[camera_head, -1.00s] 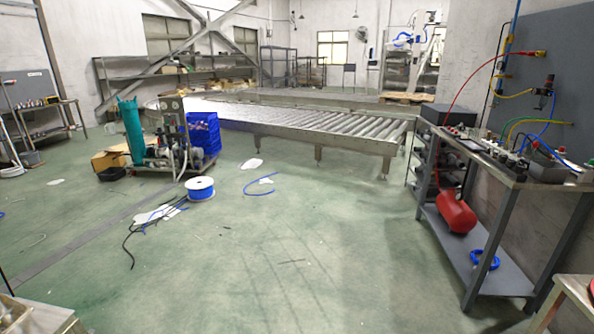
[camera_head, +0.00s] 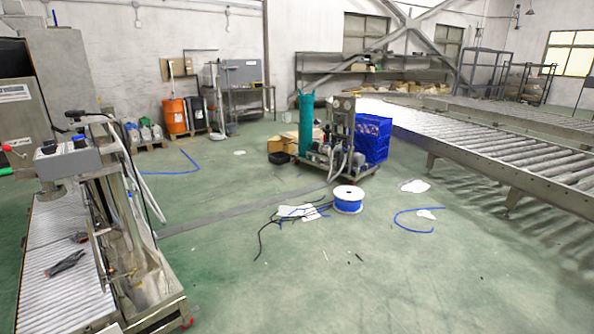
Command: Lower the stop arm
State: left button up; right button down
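A machine with a grey box head (camera_head: 68,162) stands at the left edge, over a narrow roller conveyor (camera_head: 75,305). A dark lever with a red knob (camera_head: 5,148) sticks out at its left. Hoses and a steel frame (camera_head: 128,240) run down its right side. I cannot tell which part is the stop arm. A dark grey tool-like piece (camera_head: 65,263) lies on the rollers. Neither of my grippers is in view.
A pump cart with a teal cylinder (camera_head: 306,122) and a blue crate (camera_head: 373,138) stands mid-room. A blue-and-white hose reel (camera_head: 348,199), cables and white patches lie on the floor. A long roller conveyor (camera_head: 500,160) runs at right.

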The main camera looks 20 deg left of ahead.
aim_at(87, 220)
jog(key=i+u, duration=0.2)
jog(key=u, duration=0.3)
jog(key=i+u, duration=0.25)
jog(key=u, duration=0.2)
jog(key=i+l+u, duration=0.15)
jog(key=u, duration=0.35)
jog(key=i+l+u, duration=0.2)
jog(key=u, duration=0.25)
jog(key=i+l+u, duration=0.15)
jog(key=l+u, duration=0.15)
jog(key=u, duration=0.2)
